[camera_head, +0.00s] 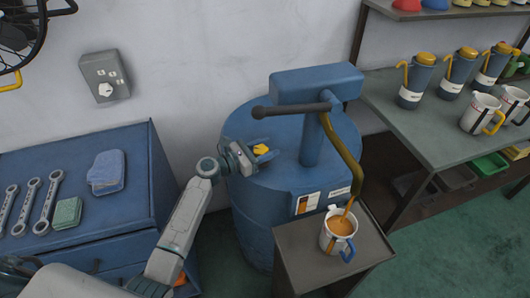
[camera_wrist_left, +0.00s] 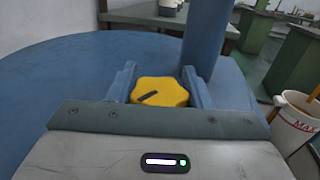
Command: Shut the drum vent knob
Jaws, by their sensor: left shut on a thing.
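The yellow drum vent knob (camera_head: 262,150) sits on top of the blue drum (camera_head: 262,222), left of the pump column. My left gripper (camera_head: 258,150) reaches in from the left, low over the drum top, and is shut on the knob. In the left wrist view the knob (camera_wrist_left: 160,91) lies between the two blue-grey fingers, with a dark slot mark on its top slanting up to the right. The knob's base is hidden behind the gripper body. My right gripper is not in view.
A blue pump (camera_head: 312,85) with a dark handle stands on the drum. Its spout pours brown liquid into a mug (camera_head: 337,238) on a small stand (camera_head: 300,262). A blue cabinet (camera_head: 110,212) with wrenches and cloths is left. A bench (camera_head: 432,120) with bottles and mugs is right.

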